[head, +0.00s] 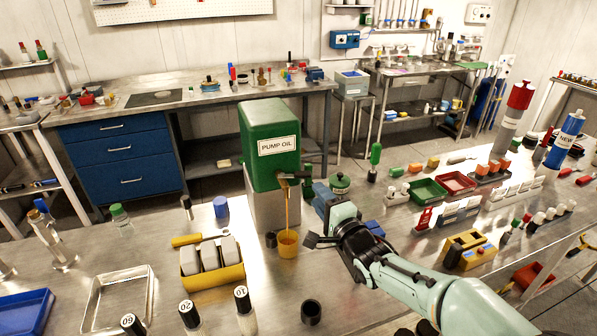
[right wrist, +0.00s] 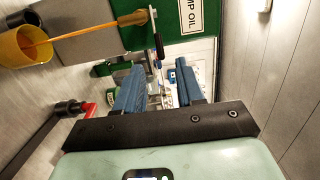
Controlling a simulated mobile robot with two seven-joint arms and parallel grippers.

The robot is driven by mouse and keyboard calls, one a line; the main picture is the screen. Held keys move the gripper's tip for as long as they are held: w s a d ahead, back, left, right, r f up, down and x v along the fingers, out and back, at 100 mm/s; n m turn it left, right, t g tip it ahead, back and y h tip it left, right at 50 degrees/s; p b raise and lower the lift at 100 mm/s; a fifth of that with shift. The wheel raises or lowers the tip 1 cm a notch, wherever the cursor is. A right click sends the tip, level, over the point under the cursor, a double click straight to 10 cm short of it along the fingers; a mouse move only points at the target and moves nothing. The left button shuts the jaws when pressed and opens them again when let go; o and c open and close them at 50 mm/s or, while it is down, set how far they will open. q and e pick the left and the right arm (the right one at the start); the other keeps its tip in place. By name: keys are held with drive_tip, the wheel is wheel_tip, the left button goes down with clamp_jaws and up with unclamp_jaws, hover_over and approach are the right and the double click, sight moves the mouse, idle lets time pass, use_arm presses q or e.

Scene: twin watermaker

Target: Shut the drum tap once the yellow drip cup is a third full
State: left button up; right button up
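The green drum (head: 268,140) labelled PUMP OIL stands on a grey stand (head: 273,208). An amber stream runs from its tap (head: 291,178) into the yellow drip cup (head: 288,245), so the tap is open. In the right wrist view, the cup (right wrist: 22,48) shows its mouth with the stream entering; I cannot read the oil level. The tap's lever (right wrist: 155,38) with a dark tip is ahead of my right gripper (right wrist: 158,88). Its blue fingers are apart with nothing gripped. In the head view, my right gripper (head: 324,200) is right of the drum, below the tap. My left gripper is out of view.
A yellow tray (head: 213,281) with white bottles stands left of the cup, and a dark cup (head: 311,312) in front. A green-lidded pot (head: 340,183) is behind my gripper. Green (head: 428,190) and red (head: 456,182) trays lie to the right.

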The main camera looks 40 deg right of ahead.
sight(302, 177)
drive_tip(key=p+x, duration=0.2)
drive_tip(key=x, duration=0.9)
drive_tip(key=shift+w, duration=0.15)
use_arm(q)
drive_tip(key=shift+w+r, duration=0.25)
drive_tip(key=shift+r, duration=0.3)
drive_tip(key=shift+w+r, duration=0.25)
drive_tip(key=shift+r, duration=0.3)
use_arm(e)
clamp_jaws()
